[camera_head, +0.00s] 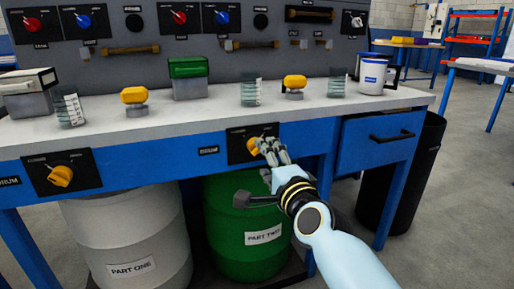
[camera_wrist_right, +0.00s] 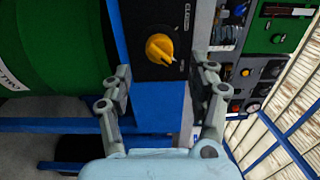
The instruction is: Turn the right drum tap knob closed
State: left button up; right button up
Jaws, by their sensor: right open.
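The right drum tap knob (camera_head: 254,145) is yellow and sits on a black plate on the blue front of the bench. In the right wrist view the knob (camera_wrist_right: 159,49) shows between and beyond my fingertips, with its pointer tip angled toward the lower right. My right gripper (camera_head: 270,150) is at the plate in the head view and partly covers the knob's right side. In the right wrist view my right gripper (camera_wrist_right: 163,80) is open, one finger on each side of the knob; I cannot tell whether either touches it. My left gripper is not in view.
A second yellow knob (camera_head: 61,176) sits on the left plate. Below stand a grey drum (camera_head: 125,235) and a green drum (camera_head: 235,215). A blue drawer (camera_head: 375,140) with a black handle is at the right. Jars and boxes stand on the worktop (camera_head: 215,115).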

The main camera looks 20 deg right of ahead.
jog(key=w, duration=0.6)
jog(key=shift+a+f, duration=0.1)
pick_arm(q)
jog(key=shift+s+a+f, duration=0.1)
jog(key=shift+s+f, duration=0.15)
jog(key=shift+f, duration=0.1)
pick_arm(e)
jog(key=c, duration=1.2)
jog(key=shift+o, duration=0.2)
